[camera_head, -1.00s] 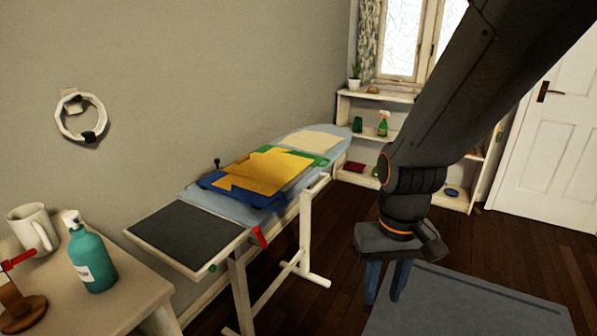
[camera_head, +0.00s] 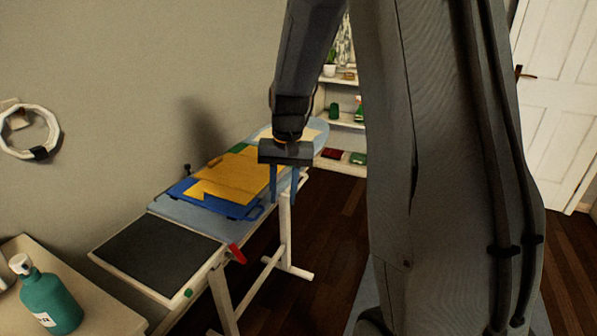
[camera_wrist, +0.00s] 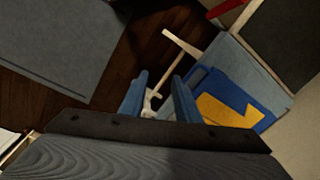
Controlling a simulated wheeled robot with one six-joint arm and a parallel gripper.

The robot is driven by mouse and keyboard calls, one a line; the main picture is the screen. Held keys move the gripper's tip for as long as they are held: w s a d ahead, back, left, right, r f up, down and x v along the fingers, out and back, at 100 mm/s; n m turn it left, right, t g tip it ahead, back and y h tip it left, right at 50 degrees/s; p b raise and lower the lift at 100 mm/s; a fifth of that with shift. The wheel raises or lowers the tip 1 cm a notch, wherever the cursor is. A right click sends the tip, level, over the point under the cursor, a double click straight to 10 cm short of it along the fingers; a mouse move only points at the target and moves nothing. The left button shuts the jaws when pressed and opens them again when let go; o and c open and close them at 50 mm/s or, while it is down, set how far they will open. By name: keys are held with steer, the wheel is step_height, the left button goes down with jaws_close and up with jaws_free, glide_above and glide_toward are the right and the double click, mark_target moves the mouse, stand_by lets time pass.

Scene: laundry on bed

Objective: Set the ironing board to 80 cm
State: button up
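The ironing board (camera_head: 178,207) stands along the wall, with a light blue cover, a dark pad (camera_head: 155,252) at its near end and white legs (camera_head: 285,235). A red lever (camera_head: 236,253) and a green knob (camera_head: 188,293) sit at its near right edge. My gripper (camera_head: 283,203) points down by the board's right side, with its blue fingers apart and nothing between them. In the wrist view the open fingers (camera_wrist: 158,95) show beside the board's white leg (camera_wrist: 182,46), and the red lever (camera_wrist: 222,8) is at the top edge. No height scale is readable.
Yellow and blue folded things (camera_head: 235,180) lie on the board. A side table (camera_head: 95,290) with a teal bottle (camera_head: 48,300) stands at near left. A white shelf (camera_head: 345,150) is at the back. A grey mat (camera_wrist: 55,40) lies on the floor.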

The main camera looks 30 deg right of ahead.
mark_target(301, 185)
steer(key=w+d+m+t+p, duration=0.1)
steer(key=w+d+m+p, duration=0.35)
steer(key=w+d, duration=0.85)
steer(key=shift+m+y, duration=0.25)
steer(key=shift+y, duration=0.05)
steer(key=shift+w+a+f+p, duration=0.1)
steer(key=shift+w+f+p, duration=0.1)
steer(key=shift+f, duration=1)
steer(key=shift+w+a+f+p, duration=0.1)
steer(key=shift+w+f+p, duration=0.1)
steer(key=shift+f, duration=1)
steer(key=shift+w+f+p, duration=0.15)
steer(key=shift+f+p, duration=0.05)
steer(key=shift+f, duration=1)
jaws_close()
